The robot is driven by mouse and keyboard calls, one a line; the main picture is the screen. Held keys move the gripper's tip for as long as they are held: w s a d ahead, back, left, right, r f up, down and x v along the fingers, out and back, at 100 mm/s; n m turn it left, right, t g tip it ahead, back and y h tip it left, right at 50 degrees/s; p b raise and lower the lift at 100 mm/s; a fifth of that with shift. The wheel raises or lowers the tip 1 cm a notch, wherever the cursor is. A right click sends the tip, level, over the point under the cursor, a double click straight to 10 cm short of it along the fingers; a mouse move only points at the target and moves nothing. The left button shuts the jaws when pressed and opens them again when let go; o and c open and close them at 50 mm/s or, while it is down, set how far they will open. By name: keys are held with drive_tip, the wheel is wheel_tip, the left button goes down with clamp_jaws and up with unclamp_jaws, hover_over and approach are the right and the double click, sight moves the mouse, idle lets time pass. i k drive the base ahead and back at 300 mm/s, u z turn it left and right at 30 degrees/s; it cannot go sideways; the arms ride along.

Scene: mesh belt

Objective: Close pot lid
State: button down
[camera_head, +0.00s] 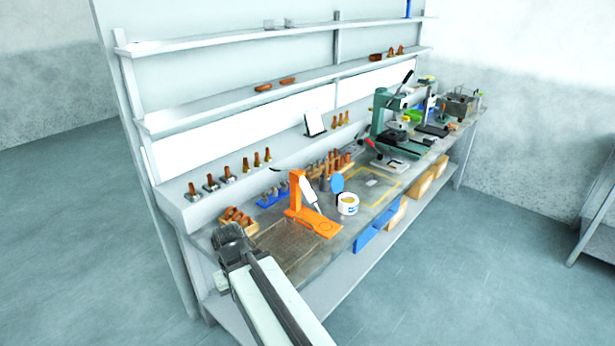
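A small white pot (348,206) stands on the workbench (352,235) near its front edge, just right of an orange stand. Its blue round lid (337,183) is raised upright at the back left of the pot's rim, so the mouth is open. My gripper (229,236) is a dark shape at the end of my white arm, over the left end of the bench. It is well to the left of the pot and touches neither the pot nor the lid. Its fingers are too small and dark to make out.
An orange stand (299,196) with a white tool rises between my gripper and the pot. Behind are a blue rack (272,197) and wooden tool holders. A green press (381,112) stands farther right. The bench top right of the pot is fairly clear.

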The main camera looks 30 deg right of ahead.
sight(337, 179)
drive_tip(key=u, duration=0.05)
drive_tip(key=i, duration=1)
drive_tip(key=z, duration=0.05)
